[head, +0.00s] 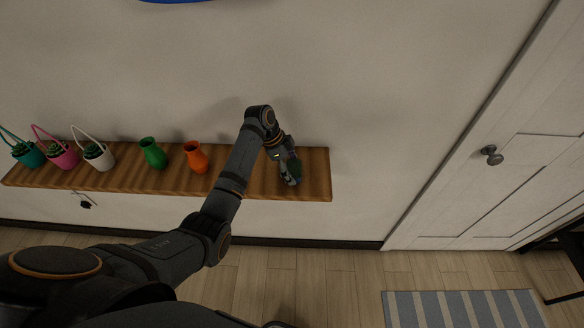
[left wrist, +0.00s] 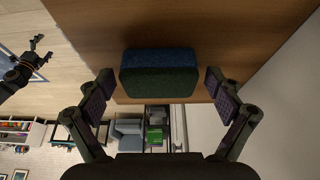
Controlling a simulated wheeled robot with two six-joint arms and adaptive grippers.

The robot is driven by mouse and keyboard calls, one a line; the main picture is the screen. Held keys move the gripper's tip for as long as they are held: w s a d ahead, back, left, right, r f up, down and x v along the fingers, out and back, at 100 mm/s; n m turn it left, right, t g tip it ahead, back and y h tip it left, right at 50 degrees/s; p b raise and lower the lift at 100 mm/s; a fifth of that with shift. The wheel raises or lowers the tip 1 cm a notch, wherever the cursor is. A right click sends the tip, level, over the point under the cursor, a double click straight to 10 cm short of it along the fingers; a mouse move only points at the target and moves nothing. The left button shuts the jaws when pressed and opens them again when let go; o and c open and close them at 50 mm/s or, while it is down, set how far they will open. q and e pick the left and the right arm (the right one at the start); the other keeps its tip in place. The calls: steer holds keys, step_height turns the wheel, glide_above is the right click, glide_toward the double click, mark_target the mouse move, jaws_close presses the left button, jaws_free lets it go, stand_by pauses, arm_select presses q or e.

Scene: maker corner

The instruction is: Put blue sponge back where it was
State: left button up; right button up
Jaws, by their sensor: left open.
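The blue sponge (left wrist: 160,60), a block with a blue side and a dark green side, rests on the wooden shelf (left wrist: 230,25) in the left wrist view. It also shows as a dark green patch (head: 295,168) near the shelf's right end in the head view, partly covered by my gripper. My left gripper (left wrist: 159,86) is open, with one finger on each side of the sponge and a small gap at both sides. In the head view my left gripper (head: 288,173) is over the shelf's right end. My right gripper (left wrist: 39,53) shows at the left of the left wrist view, its fingers apart and empty.
On the shelf (head: 235,185), left of my arm, stand an orange vase (head: 196,158), a green vase (head: 153,153) and white (head: 97,153), pink (head: 62,154) and teal (head: 28,153) plant baskets. The wall is close behind. A white door (head: 500,120) is at right.

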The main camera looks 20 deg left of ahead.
arm_select(q)
steer(key=shift+r, duration=0.45)
steer(key=b+v, duration=0.1)
steer(key=v, duration=1)
steer(key=shift+r+b, duration=0.35)
steer(key=shift+r, duration=0.05)
steer(key=shift+a, duration=0.1)
steer(key=shift+f, duration=0.1)
